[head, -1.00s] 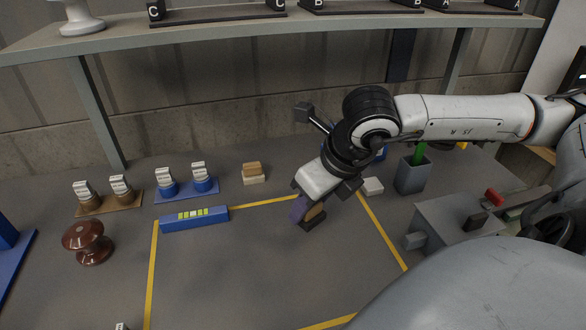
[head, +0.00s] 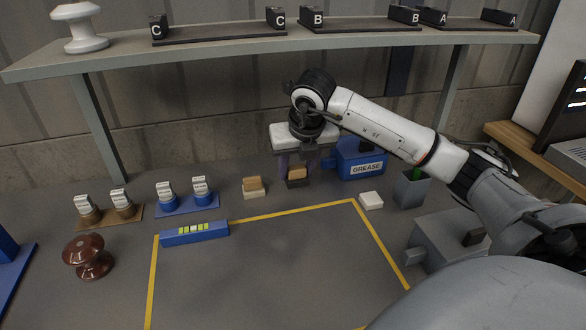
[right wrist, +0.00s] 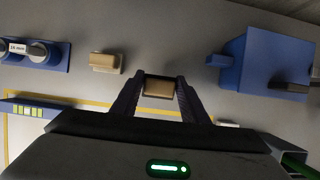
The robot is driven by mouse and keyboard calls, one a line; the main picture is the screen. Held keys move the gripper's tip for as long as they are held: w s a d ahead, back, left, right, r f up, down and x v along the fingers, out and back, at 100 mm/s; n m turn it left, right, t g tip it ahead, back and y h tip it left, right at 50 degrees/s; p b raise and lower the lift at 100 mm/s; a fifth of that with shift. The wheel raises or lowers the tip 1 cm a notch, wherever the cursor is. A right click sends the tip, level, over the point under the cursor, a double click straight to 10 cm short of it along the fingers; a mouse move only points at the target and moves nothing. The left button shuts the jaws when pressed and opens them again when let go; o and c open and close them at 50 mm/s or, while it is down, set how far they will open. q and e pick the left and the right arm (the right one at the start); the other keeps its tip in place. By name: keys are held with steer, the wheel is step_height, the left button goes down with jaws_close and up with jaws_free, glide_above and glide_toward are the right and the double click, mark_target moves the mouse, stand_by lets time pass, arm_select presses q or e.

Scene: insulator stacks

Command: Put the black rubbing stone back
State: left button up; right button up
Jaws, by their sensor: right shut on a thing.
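The black rubbing stone (head: 297,183), a dark block with a tan upper part, is at the back of the bench, right of the pale stone. In the right wrist view its tan part (right wrist: 158,89) lies between the two fingers. My right gripper (head: 295,168) points down from above and is shut on it. The stone is at or just above the bench top; I cannot tell whether it touches. My left gripper is not in view.
A pale stone with a tan top (head: 253,188) stands close on the left. The blue grease box (head: 360,160) is close on the right, with a white block (head: 371,201) before it. A shelf (head: 230,47) runs above. The yellow-taped area is clear except the blue level (head: 194,233).

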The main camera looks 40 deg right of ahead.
mark_target(296, 166)
steer(key=w, duration=0.1)
steer(key=w+d, duration=0.1)
steer(key=shift+w+d, duration=0.2)
steer(key=shift+w, duration=0.2)
steer(key=shift+f, duration=1.75)
steer(key=o, duration=1)
steer(key=shift+o, duration=0.2)
steer(key=shift+v, duration=3.8)
